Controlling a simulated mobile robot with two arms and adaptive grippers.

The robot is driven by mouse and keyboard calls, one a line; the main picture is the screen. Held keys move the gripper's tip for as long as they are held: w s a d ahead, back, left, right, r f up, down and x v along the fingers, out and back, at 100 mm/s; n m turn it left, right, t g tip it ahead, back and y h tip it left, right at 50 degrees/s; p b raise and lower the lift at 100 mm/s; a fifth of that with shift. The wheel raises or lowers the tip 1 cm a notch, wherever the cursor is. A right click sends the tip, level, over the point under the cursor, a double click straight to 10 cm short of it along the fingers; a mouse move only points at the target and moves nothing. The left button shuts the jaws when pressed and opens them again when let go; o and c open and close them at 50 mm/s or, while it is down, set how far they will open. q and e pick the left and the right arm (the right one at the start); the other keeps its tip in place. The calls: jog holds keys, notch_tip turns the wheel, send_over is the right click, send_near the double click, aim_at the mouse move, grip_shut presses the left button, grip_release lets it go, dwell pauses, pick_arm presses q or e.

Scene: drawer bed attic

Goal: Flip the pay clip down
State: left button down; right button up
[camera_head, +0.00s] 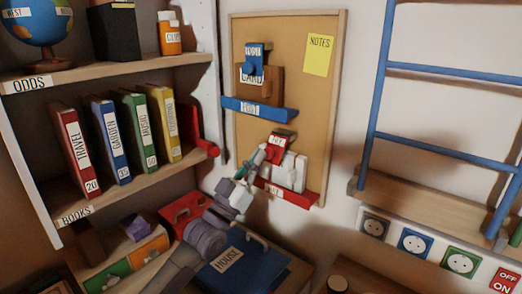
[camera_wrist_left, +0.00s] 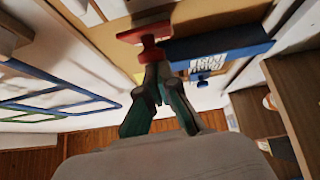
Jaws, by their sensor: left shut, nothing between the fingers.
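The red clip (camera_head: 282,139), with a small white label, sits at the top of white papers (camera_head: 291,170) on the corkboard, above a red ledge (camera_head: 287,193). I cannot tell its exact tilt. My left gripper (camera_head: 257,158) is shut and empty, its green fingertips at the clip's left side, in front of the board. In the left wrist view the closed fingertips (camera_wrist_left: 155,72) are close to a red piece with a knob (camera_wrist_left: 150,40), apparently the clip; whether they touch cannot be told. My right gripper is not in view.
A blue ledge (camera_head: 260,110) and blue clip (camera_head: 254,60) are higher on the corkboard (camera_head: 290,55). A bookshelf (camera_head: 150,185) stands left, with a red bracket-like piece (camera_head: 200,135) at its edge. A blue ladder (camera_head: 440,68) is right. A blue HOUSE box (camera_head: 255,270) lies below.

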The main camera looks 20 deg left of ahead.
pick_arm(q)
jog(key=w+f+b+v, duration=0.1)
jog(key=v, duration=1.1)
jog(key=shift+d+f, duration=0.2)
jog(key=shift+f, duration=0.3)
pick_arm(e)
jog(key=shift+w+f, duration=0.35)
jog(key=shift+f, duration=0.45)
pick_arm(q)
jog(key=shift+s+f, duration=0.1)
jog(key=shift+s, duration=0.05)
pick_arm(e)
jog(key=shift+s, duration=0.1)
